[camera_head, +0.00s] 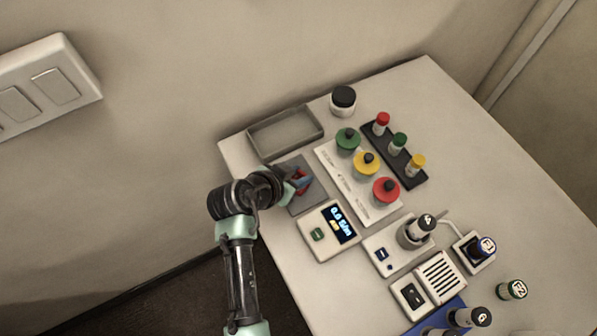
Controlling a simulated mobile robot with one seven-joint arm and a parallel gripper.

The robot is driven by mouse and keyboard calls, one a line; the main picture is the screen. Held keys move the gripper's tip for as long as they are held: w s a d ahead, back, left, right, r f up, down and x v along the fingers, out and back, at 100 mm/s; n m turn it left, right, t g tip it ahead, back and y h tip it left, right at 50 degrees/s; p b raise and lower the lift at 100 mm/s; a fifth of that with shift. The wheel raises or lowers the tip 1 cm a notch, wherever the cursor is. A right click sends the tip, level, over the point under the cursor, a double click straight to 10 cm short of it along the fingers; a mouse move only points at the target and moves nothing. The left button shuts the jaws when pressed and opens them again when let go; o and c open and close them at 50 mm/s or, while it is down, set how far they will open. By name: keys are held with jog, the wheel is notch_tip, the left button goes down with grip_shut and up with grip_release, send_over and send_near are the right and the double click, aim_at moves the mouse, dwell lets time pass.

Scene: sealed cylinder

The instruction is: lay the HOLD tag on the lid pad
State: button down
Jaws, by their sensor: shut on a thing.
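My gripper (301,181) is at the end of my arm, low over a flat grey pad (311,199) near the table's left edge; this looks like the lid pad. The gripper is shut on a small red piece (303,174), which looks like the HOLD tag. Its lettering is too small to read, and the wrist and fingers hide part of it. I cannot tell whether the red piece touches the pad. A bluish part shows beside the red at the fingertips.
A grey tray (262,144) lies behind the pad. A meter (316,246) stands in front. A white board (331,162) with green, yellow and red knobbed pieces is to the right, near a dark vial rack (376,143). A black-lidded jar (343,108) stands at the back.

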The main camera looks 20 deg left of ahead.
jog(key=shift+f, duration=0.25)
jog(key=c, duration=0.6)
grip_release()
jog(key=shift+r, duration=0.1)
jog(key=shift+r, duration=0.15)
jog(key=shift+s+r, duration=0.1)
jog(key=shift+r, duration=0.05)
jog(key=v, duration=1.1)
jog(key=shift+s+r, duration=0.25)
jog(key=shift+s, duration=0.05)
jog(key=shift+a, duration=0.1)
